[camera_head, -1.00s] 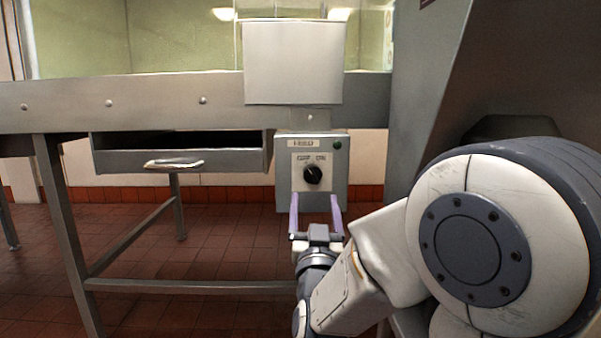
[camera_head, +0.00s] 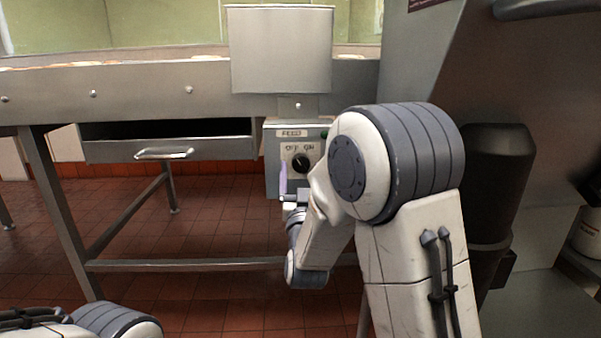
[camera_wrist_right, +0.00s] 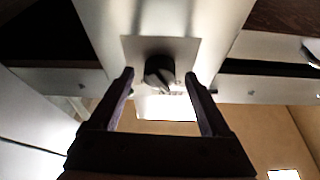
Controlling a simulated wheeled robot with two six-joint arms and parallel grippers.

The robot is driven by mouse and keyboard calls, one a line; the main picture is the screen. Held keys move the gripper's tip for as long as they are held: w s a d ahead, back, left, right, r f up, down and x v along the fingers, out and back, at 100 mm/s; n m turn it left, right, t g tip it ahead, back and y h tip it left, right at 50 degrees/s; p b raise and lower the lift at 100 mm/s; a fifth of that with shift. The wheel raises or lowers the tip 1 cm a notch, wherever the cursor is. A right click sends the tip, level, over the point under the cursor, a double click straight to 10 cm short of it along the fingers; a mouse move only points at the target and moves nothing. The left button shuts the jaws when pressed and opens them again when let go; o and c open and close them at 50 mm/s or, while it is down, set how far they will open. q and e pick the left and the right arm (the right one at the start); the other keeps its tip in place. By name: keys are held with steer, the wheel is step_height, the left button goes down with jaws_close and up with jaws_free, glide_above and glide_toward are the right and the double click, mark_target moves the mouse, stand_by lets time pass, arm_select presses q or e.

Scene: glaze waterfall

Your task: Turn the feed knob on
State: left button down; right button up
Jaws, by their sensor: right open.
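The feed knob (camera_head: 301,162) is a round black knob on a grey control box (camera_head: 273,178) under the FEED label, with OFF and ON printed above it. Its pointer is too small to read for certain. My right gripper (camera_head: 298,174) is just in front of the box; one purple finger shows left of the knob and my arm hides the other. In the right wrist view the knob (camera_wrist_right: 159,70) lies between the two open fingertips (camera_wrist_right: 160,78), with a gap on both sides. My left gripper is out of view.
A steel conveyor frame (camera_head: 150,85) runs above the box, with a grey guard panel (camera_head: 281,48) over it. An open drawer (camera_head: 165,150) is on the left. A dark cylinder (camera_head: 495,200) and a steel cabinet stand to the right. The tiled floor (camera_head: 215,220) is clear.

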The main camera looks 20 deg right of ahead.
steer(key=shift+w, duration=0.1)
jaws_close()
